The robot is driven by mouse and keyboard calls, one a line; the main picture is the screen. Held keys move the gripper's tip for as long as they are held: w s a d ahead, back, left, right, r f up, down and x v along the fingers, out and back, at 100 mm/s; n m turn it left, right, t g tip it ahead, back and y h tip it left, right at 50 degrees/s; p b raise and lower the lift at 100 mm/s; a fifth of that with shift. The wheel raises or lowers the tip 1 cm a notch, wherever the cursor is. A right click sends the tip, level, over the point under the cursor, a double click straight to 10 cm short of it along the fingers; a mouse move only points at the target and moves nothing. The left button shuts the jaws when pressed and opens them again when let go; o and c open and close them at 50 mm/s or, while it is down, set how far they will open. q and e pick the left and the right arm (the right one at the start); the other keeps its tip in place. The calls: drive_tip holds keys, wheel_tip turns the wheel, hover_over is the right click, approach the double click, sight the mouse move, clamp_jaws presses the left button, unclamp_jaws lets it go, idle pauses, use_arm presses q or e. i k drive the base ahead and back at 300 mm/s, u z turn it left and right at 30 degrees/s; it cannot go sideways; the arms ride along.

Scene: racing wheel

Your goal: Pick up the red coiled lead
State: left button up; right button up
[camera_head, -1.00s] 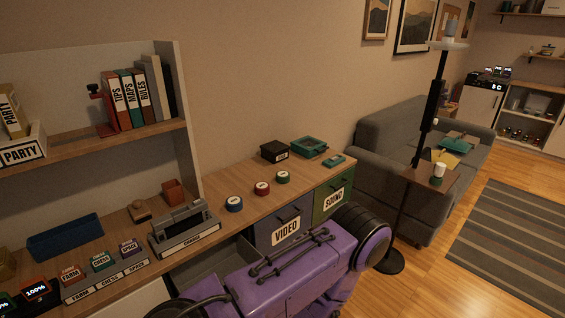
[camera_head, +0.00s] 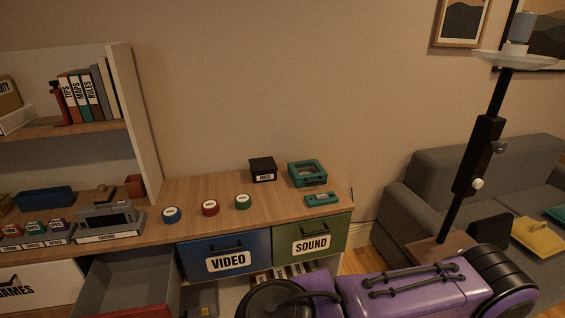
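The red coiled lead (camera_head: 210,208) appears as a small red ring with a white centre, lying flat on the wooden counter (camera_head: 180,190). It sits between a blue ring-shaped coil (camera_head: 171,215) on its left and a green one (camera_head: 242,202) on its right, apart from both. Nothing covers it. Neither of my grippers shows in the head view, so nothing is seen touching the red coil.
Right of the coils are a black box (camera_head: 263,175), a teal case (camera_head: 307,181) and a small teal device (camera_head: 321,199). Below, a grey drawer (camera_head: 120,285) is open beside the blue VIDEO drawer (camera_head: 200,263).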

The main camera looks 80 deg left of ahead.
sight(210, 207)
drive_tip(key=i, duration=0.5)
drive_tip(key=u, duration=3.1)
